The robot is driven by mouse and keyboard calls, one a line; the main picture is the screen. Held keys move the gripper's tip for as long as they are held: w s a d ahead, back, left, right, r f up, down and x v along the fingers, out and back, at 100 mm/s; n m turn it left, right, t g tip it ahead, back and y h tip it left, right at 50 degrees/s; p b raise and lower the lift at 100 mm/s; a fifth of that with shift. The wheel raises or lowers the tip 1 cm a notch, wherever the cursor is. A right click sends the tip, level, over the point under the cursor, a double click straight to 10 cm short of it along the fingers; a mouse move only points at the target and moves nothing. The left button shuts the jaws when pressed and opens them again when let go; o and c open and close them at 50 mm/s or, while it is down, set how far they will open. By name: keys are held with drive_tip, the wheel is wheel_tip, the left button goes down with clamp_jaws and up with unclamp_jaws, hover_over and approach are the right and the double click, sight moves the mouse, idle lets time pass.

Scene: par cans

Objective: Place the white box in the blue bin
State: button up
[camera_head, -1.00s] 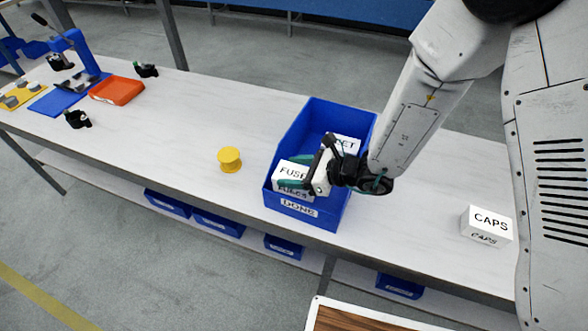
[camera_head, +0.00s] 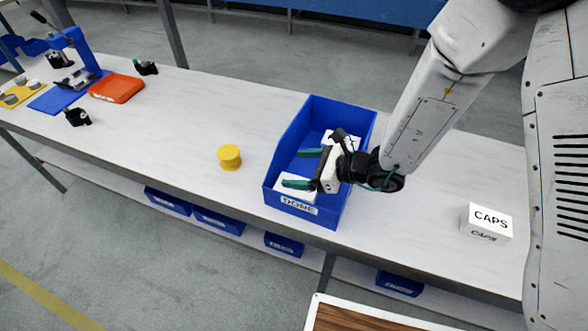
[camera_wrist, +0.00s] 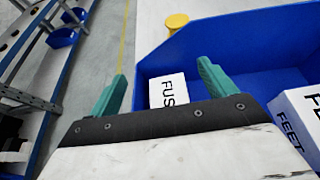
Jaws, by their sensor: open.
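The blue bin (camera_head: 300,128) with a "DONE" label stands on the bench. The white "FUSE" box (camera_head: 297,181) is low inside its front end, mostly hidden by my gripper in the head view; its lettering shows in the wrist view (camera_wrist: 168,91). A second white box, "FEET" (camera_wrist: 300,122), is also in the bin, toward its back. A third white box, "CAPS" (camera_head: 487,222), is on the bench at right. My gripper (camera_head: 293,168) is open over the bin, its green fingers (camera_wrist: 161,70) apart with nothing held between them.
A yellow spool (camera_head: 229,158) stands left of the bin. An orange tray (camera_head: 117,89), a blue press (camera_head: 75,45) and small black items are at the far left. Blue bins (camera_head: 218,222) sit on the shelf below. The bench between bin and CAPS box is clear.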

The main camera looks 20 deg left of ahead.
drive_tip(key=v, duration=1)
drive_tip(key=s+d+r+n+g+h, duration=0.1)
drive_tip(key=s+d+r+n+g, duration=0.15)
drive_tip(key=s+r+n, duration=0.35)
drive_tip(key=s+d+r+n+g+h, duration=0.1)
drive_tip(key=s+d+r+n, duration=0.1)
drive_tip(key=d+r+n, duration=0.45)
drive_tip(key=s+d+r+n+t+h, duration=0.2)
drive_tip(key=s+d+r+n+h, duration=0.1)
drive_tip(key=d, duration=0.7)
drive_tip(key=s+d+r+n+t+h, duration=0.2)
drive_tip(key=s+d+r+h, duration=0.4)
drive_tip(key=d, duration=0.4)
drive_tip(key=shift+s+d+r+n+h, duration=0.35)
drive_tip(key=shift+s+n+h, duration=0.45)
drive_tip(key=shift+h, duration=0.4)
